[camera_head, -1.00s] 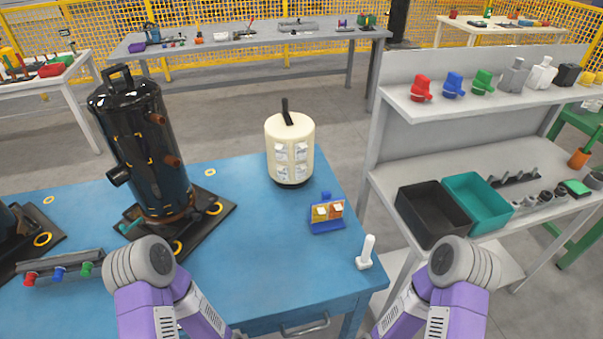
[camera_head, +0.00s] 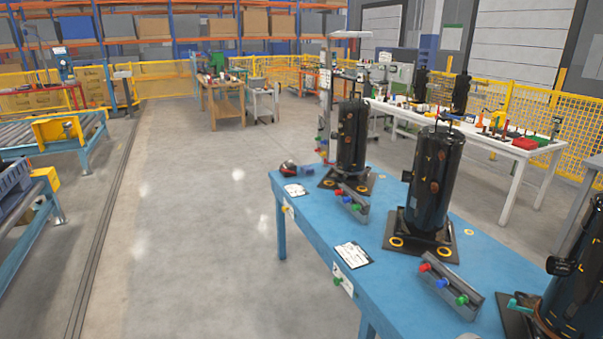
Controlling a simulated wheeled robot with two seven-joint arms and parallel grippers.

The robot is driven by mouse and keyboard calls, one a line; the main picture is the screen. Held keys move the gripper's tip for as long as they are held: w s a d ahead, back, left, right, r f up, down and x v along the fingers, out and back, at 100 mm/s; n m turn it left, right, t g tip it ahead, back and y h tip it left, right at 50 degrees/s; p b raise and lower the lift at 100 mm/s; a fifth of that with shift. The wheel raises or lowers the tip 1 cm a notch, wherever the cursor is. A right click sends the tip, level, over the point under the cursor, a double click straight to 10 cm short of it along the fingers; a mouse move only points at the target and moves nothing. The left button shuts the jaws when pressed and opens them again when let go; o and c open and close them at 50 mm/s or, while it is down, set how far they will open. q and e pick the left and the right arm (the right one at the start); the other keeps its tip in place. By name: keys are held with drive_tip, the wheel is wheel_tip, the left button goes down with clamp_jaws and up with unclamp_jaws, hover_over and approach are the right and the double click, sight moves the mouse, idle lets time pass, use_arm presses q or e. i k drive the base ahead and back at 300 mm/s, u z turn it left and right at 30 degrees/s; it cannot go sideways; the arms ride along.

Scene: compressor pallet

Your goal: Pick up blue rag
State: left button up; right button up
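I cannot make out a blue rag for certain in the head view. A small bluish item (camera_head: 308,170) lies at the far left corner of the blue table (camera_head: 310,222), beside a small red and black object (camera_head: 288,168). It is too small to tell what it is. Neither of my grippers is in view.
Black compressors on base plates (camera_head: 428,190) stand along the blue table, with knob bars (camera_head: 450,285) in front of them. A white table (camera_head: 480,140) with parts is behind. A conveyor (camera_head: 50,140) is at the left. The floor (camera_head: 190,220) between is open.

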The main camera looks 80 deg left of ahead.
sight(307, 170)
drive_tip(key=z, duration=1.75)
drive_tip(key=i, duration=0.65)
drive_tip(key=u, duration=4.65)
drive_tip(key=i, duration=0.55)
drive_tip(key=z, duration=0.05)
